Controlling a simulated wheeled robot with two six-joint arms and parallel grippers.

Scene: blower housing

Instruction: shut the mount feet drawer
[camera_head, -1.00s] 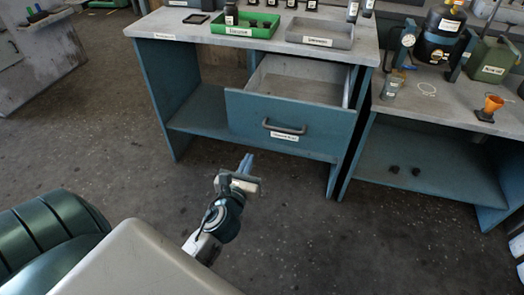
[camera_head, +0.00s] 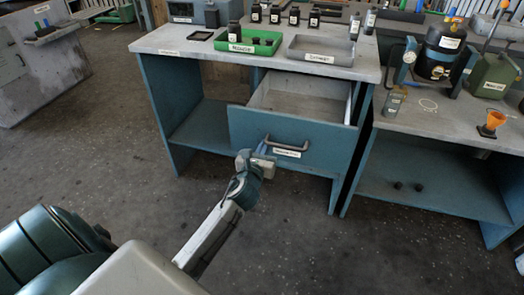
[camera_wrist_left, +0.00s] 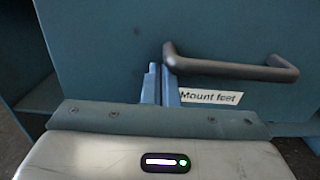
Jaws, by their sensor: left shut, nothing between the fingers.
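The mount feet drawer (camera_head: 320,139) is a blue-green drawer under the workbench, and it stands pulled open with its empty grey inside showing. Its dark bar handle (camera_head: 287,145) and a white label are on the front; the left wrist view shows the handle (camera_wrist_left: 230,70) and the label reading "Mount feet" (camera_wrist_left: 210,96). My left gripper (camera_head: 262,147) is shut and empty at the drawer front, by the left end of the handle. In the left wrist view its fingertips (camera_wrist_left: 160,75) are beside the handle's left end; I cannot tell whether they touch. My right gripper is not in view.
The bench top (camera_head: 180,38) bears a green tray (camera_head: 262,42), a grey tray (camera_head: 322,50) and several dark bottles. A second bench (camera_head: 440,110) to the right has a orange funnel (camera_head: 494,120). Open floor lies in front of the drawer.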

